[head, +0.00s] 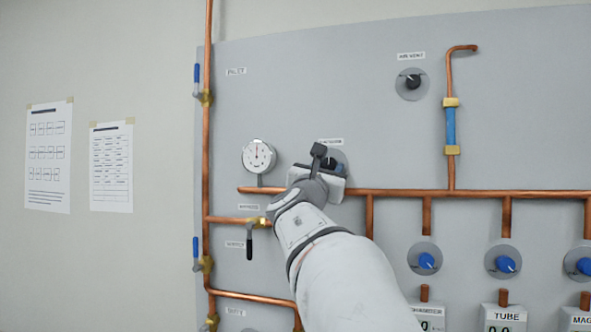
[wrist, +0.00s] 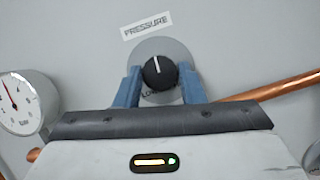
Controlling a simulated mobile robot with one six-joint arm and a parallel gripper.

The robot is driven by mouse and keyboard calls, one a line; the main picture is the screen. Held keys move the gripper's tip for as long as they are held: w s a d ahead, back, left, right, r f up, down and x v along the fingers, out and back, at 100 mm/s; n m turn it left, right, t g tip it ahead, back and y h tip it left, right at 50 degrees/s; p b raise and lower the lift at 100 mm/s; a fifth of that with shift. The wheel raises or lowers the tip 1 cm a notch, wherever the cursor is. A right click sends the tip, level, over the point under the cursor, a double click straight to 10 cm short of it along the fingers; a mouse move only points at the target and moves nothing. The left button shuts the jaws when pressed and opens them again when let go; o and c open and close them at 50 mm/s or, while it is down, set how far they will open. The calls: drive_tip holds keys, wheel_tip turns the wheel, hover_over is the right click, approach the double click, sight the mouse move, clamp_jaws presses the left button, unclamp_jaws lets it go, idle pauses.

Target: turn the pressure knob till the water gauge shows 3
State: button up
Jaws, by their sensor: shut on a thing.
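The black pressure knob (wrist: 158,72) sits on a grey round plate under the PRESSURE label (wrist: 147,26). Its white pointer line points nearly straight up in the wrist view. My gripper (wrist: 162,84) is shut on the knob, with one blue finger on each side. In the head view my gripper (head: 326,172) covers most of the knob and its plate. The round white water gauge (head: 257,156) is just left of my gripper. Its red needle points about straight up there. The gauge also shows at the left edge of the wrist view (wrist: 22,104), partly cut off. Its numbers are too small to read.
A copper pipe (head: 460,193) runs across the panel close below my gripper. A black-handled valve (head: 249,245) is lower left. Several blue knobs (head: 426,261) are lower right. The air vent knob (head: 412,82) is upper right. The panel above my gripper is mostly bare.

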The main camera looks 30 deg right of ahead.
drive_tip(key=shift+c, duration=1.1)
drive_tip(key=shift+f+n+b, duration=0.15)
drive_tip(key=shift+n+b, duration=0.35)
drive_tip(key=shift+b, duration=0.25)
drive_tip(key=o, duration=1)
drive_tip(key=b+v, duration=0.3)
drive_tip(key=v, duration=0.4)
drive_tip(key=shift+s+a, duration=0.25)
drive_tip(key=shift+s, duration=0.05)
